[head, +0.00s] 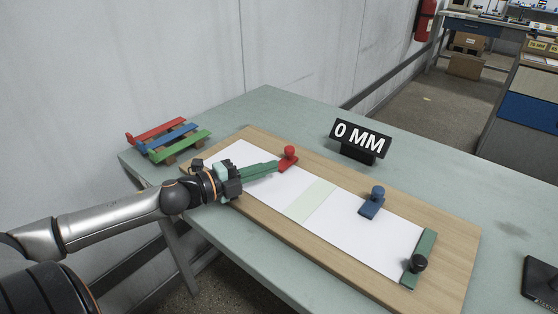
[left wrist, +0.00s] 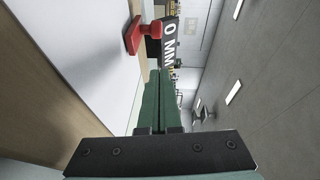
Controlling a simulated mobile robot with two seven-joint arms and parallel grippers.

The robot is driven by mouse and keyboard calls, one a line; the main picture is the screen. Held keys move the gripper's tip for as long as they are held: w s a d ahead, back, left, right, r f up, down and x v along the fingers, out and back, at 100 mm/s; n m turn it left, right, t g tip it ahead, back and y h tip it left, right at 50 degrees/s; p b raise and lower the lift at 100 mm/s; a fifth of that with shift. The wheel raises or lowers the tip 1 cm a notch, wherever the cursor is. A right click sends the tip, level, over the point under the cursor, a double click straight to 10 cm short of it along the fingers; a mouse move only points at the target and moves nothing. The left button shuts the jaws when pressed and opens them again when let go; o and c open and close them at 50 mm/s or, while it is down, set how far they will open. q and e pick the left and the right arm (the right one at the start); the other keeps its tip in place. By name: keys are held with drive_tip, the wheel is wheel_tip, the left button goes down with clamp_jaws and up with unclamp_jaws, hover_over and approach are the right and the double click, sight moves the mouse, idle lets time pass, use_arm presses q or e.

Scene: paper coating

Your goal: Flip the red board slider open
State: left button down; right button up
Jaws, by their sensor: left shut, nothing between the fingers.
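The red board slider (head: 288,158), a flat red piece with a round knob, sits at the far edge of the white paper on the wooden board (head: 455,255). It also shows in the left wrist view (left wrist: 134,36), ahead of the fingers and to their upper left. My left gripper (head: 277,165) is shut and empty, its green fingers pointing at the red slider from the left. In the head view the fingertips are very close to the slider; I cannot tell whether they touch it. My right gripper is not in view.
A blue knobbed piece (head: 372,202) and a green bar with a dark knob (head: 418,260) are on the board's right part. A "0 MM" sign (head: 361,140) stands behind. A rack with red, blue and green bars (head: 170,138) is at left. The table's right side is mostly clear.

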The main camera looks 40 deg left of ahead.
sight(286, 157)
use_arm(q)
drive_tip(key=shift+w+d, duration=0.2)
drive_tip(key=shift+w, duration=0.2)
drive_tip(key=shift+w+d, duration=0.25)
drive_tip(key=shift+w, duration=0.35)
drive_tip(key=shift+w+a+f, duration=0.1)
drive_tip(key=shift+w+a, duration=0.15)
drive_tip(key=shift+w, duration=0.4)
drive_tip(key=shift+w+a+f, duration=0.1)
drive_tip(key=shift+w+a, duration=0.1)
drive_tip(key=shift+w, duration=0.4)
drive_tip(key=shift+w+a+f, duration=0.1)
drive_tip(key=shift+w+a, duration=0.15)
drive_tip(key=shift+w, duration=0.4)
